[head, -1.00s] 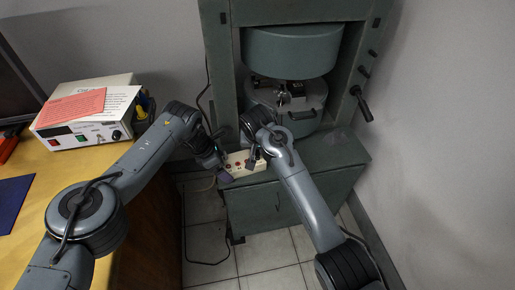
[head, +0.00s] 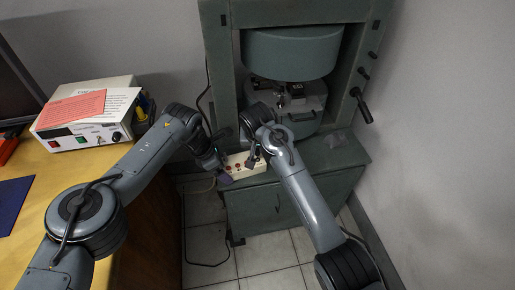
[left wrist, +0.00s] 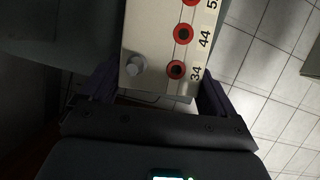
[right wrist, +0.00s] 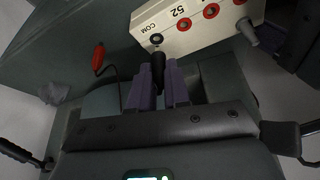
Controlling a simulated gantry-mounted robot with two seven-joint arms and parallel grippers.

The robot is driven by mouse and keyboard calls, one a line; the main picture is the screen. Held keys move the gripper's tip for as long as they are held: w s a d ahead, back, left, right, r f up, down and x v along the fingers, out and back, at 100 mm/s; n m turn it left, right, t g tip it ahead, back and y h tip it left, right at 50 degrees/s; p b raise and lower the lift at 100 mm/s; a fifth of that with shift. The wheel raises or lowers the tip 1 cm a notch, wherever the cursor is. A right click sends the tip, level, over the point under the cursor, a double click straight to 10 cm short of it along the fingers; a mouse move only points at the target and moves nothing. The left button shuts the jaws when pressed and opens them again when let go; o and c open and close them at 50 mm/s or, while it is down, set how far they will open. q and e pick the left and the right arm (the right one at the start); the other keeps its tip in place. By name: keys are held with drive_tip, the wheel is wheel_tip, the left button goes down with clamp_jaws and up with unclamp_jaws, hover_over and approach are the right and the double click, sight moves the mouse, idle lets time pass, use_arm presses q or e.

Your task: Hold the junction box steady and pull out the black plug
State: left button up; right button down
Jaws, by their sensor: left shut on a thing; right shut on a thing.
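The white junction box (head: 244,164) is at the front edge of the green cabinet, with red-ringed sockets and numbers on its face. My left gripper (head: 222,172) is shut on the box's end; in the left wrist view the box (left wrist: 150,45) sits between its purple fingers. My right gripper (right wrist: 160,85) is shut on the black plug (right wrist: 157,62), beside the box's COM end. In the right wrist view the plug's narrow end is close to the black COM socket (right wrist: 156,39), whose ring shows; it appears just clear of it.
The green cabinet top (head: 325,158) bears the large magnet (head: 290,52) behind my right arm. A red plug (right wrist: 98,57) with a dark lead shows in the right wrist view. A wooden desk (head: 110,165) with a white instrument (head: 90,135) is at left. Tiled floor lies in front.

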drive_tip(key=shift+r, duration=2.25)
use_arm(q)
drive_tip(key=o, duration=1)
drive_tip(key=shift+r, duration=0.1)
